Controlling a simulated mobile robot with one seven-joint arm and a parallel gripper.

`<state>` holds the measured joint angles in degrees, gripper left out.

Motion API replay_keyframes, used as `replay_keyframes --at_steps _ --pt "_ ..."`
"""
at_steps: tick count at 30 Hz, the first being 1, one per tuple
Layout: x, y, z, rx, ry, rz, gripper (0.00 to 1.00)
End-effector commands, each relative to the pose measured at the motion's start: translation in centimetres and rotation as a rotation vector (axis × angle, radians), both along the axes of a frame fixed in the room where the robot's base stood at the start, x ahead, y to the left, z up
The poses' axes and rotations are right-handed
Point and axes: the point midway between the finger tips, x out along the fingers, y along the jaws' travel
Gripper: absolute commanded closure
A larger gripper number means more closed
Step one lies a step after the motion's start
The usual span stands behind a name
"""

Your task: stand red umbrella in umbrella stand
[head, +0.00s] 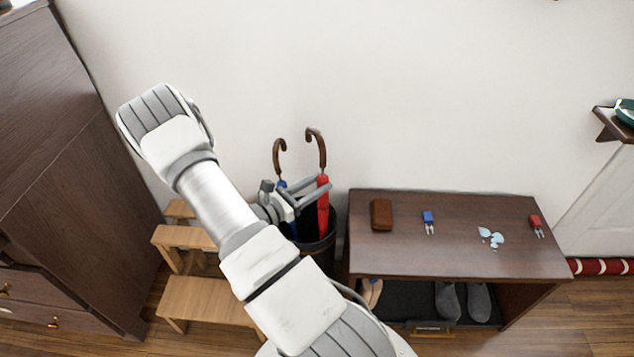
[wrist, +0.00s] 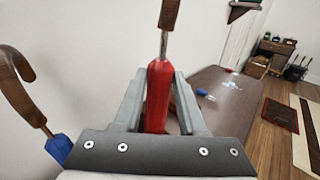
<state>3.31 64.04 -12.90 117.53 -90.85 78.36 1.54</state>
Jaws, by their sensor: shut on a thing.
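The red umbrella (head: 323,204) is upright, with its brown hooked handle at the top and its lower part inside the dark umbrella stand (head: 322,250). My gripper (head: 326,187) is shut on the upper part of its red canopy. In the wrist view the red umbrella (wrist: 159,95) stands between the two grey fingers (wrist: 158,98). Its tip and the stand's inside are hidden. A blue umbrella (head: 282,186) with a brown hooked handle stands in the same stand to the left, and shows at the left of the wrist view (wrist: 59,148).
A dark wooden bench (head: 455,262) stands right of the umbrella stand, bearing a brown case (head: 381,214), a blue item (head: 428,218), a red item (head: 536,222) and pale blue pieces (head: 491,238). Slippers (head: 447,301) lie beneath. A wooden step stool (head: 205,299) and a dark cabinet (head: 75,190) are left.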

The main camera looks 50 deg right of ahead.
Motion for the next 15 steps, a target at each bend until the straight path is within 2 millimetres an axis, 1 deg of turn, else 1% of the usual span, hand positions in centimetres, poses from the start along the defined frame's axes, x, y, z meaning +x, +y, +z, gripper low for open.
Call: replay_keyframes --at_steps 1,15 --pt "0.0 0.0 -0.9 -0.002 0.0 0.001 1.0" --pt "0.0 0.0 -5.6 -0.001 0.001 0.0 1.0"
